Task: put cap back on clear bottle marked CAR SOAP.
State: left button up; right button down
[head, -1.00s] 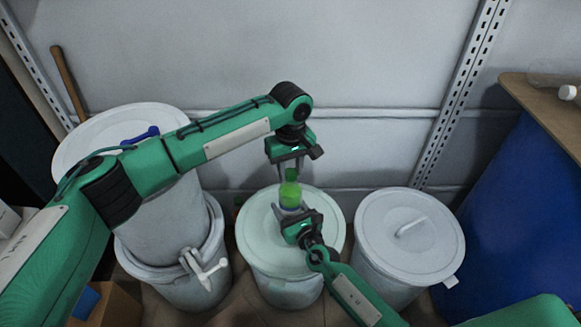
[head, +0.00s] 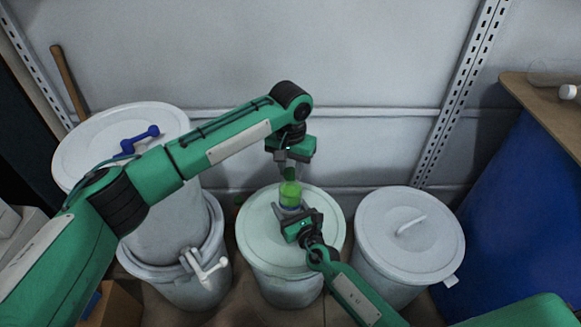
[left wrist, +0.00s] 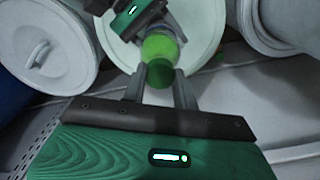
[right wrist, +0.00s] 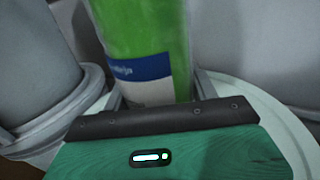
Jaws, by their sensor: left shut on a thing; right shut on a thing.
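A bottle (head: 290,194) of bright green stands about upright above the middle drum's lid. My right gripper (head: 291,209) is shut on its lower part. In the right wrist view the bottle (right wrist: 145,35) fills the middle, with a blue and white label whose lettering is only partly visible; I cannot read CAR SOAP. My left gripper (head: 291,166) points down from above and is shut on a dark green cap (head: 290,175). In the left wrist view the cap (left wrist: 159,74) sits between the fingertips, in line with the bottle top. I cannot tell whether they touch.
The middle drum (head: 258,235) is under both grippers. A lidded drum (head: 385,235) stands to its right, and stacked drums (head: 160,230) with a white tap stand left. A blue dumbbell-shaped thing (head: 140,139) lies on the upper left lid. A blue barrel (head: 520,220) is far right.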

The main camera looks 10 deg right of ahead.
dwell(0.3)
pick_arm(q)
jog(key=o, duration=1.1)
jog(key=shift+r, duration=2.25)
jog(key=shift+c, duration=0.3)
